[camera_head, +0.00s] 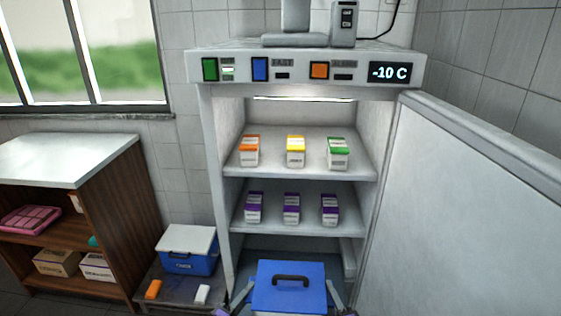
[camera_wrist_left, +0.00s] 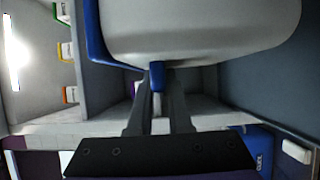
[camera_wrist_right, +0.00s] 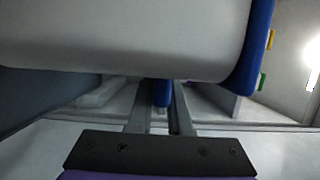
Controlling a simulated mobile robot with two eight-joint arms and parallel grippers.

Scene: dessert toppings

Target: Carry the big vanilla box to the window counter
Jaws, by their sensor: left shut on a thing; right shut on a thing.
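The big box has a blue lid (camera_head: 290,284) with a black handle (camera_head: 290,280) and stands at the bottom centre of the head view, in front of the freezer's lower part. Its white body fills the top of the left wrist view (camera_wrist_left: 200,30) and of the right wrist view (camera_wrist_right: 120,40). My left gripper (camera_wrist_left: 157,85) is shut on a blue side grip of the box. My right gripper (camera_wrist_right: 162,90) is shut on the blue grip at the opposite side. No label on the box shows. The window counter (camera_head: 65,160), white-topped with wooden sides, is at the left under the window; its top is bare.
The open freezer (camera_head: 215,150) holds several small cartons on two shelves. Its door (camera_head: 480,190) stands open at the right. A small blue cooler with a white lid (camera_head: 187,240) sits on a low stand between counter and freezer. Shelves under the counter hold boxes (camera_head: 55,262) and a pink tray (camera_head: 28,219).

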